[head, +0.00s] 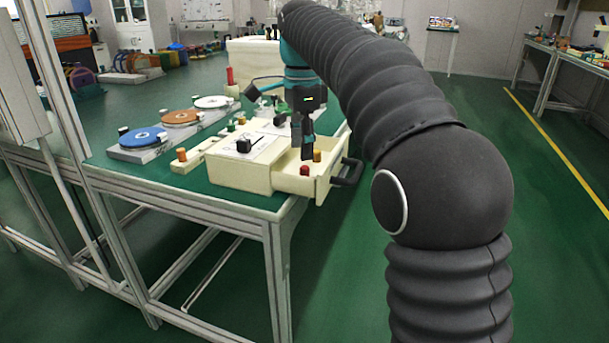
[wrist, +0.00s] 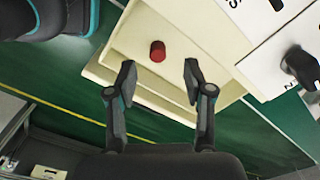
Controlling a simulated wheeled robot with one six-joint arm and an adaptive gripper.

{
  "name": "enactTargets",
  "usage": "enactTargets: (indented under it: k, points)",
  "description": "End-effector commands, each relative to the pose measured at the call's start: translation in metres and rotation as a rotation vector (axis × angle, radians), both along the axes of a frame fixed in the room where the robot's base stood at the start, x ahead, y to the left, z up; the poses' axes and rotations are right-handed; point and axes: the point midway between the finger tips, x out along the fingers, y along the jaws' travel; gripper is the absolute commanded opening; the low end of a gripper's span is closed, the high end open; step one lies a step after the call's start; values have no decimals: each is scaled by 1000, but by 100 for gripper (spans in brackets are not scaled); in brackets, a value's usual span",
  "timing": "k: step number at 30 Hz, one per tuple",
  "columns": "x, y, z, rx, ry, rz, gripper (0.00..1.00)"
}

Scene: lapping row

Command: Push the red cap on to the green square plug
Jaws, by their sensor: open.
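A small red cap (head: 304,170) sits in the pulled-out cream drawer (head: 325,189). In the wrist view the red cap (wrist: 157,51) stands just beyond the gap between my fingertips. My gripper (head: 303,148) is over the drawer; in the wrist view (wrist: 160,80) its two fingers are spread apart, with nothing between them. Small green pieces (head: 231,128) stand on the pale strip behind the cream box; they are too small to tell which is the square plug.
The cream box (head: 241,176) has a black knob (head: 244,145) on top. An orange cylinder (head: 317,156) is near my gripper, and another (head: 182,154) stands on the strip. Blue (head: 143,137), orange and white discs lie at the left.

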Motion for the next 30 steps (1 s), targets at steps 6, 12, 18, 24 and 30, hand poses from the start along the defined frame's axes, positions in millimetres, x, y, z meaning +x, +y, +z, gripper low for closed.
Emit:
enactTargets:
  k: [6,12,18,24,30]
  points:
    - [-1,-3,-22,-1,2,-1,52]
    - [-2,-5,-47,0,1,0,52]
    - [-2,-5,-53,0,0,1,52]
    - [-2,-5,-53,0,0,1,37]
    - [-2,-5,-53,0,1,1,8]
